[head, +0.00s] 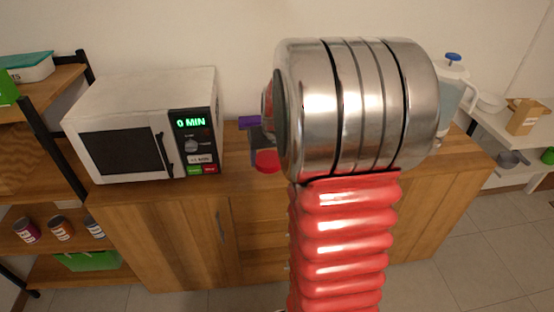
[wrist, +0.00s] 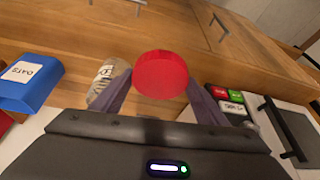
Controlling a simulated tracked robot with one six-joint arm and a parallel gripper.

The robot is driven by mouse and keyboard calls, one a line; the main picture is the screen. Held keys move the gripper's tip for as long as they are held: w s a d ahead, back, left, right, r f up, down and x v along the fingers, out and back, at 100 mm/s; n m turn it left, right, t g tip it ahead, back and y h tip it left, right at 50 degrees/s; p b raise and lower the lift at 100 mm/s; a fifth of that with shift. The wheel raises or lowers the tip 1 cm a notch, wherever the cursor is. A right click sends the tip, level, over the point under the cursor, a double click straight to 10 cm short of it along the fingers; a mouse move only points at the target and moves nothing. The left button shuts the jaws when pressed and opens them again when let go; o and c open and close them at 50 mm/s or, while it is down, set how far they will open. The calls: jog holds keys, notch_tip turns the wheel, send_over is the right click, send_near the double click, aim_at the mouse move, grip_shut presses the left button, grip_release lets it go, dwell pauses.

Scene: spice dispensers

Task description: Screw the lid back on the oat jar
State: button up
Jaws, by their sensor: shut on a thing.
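A round red lid (wrist: 161,72) is between the two dark purple fingers of my gripper (wrist: 159,84) in the wrist view. The gripper is shut on it. In the head view the red lid (head: 267,161) shows beside my arm, over the counter front, right of the microwave. A jar (wrist: 106,80) with pale contents shows behind the left finger in the wrist view, apart from the lid and partly covered; its mouth cannot be made out. The jar is hidden behind my arm in the head view.
A blue container (wrist: 30,80) with an upside-down OATS label is at the wrist view's left. A white microwave (head: 150,130) stands on the wooden counter (head: 150,205). A white and blue jug (head: 452,92) is at the right. A shelf with several tins (head: 61,228) is at the left.

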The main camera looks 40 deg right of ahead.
jog(key=w+a+n, duration=0.1)
jog(key=w+a, duration=0.3)
jog(key=a, duration=0.6)
jog(key=w+a+n+y, duration=0.1)
jog(key=w+a, duration=0.3)
jog(key=a, duration=0.5)
jog(key=w+a+n, duration=0.3)
jog(key=w+a, duration=0.2)
jog(key=a, duration=0.5)
jog(key=shift+a+y, duration=0.3)
jog(key=shift+y, duration=0.1)
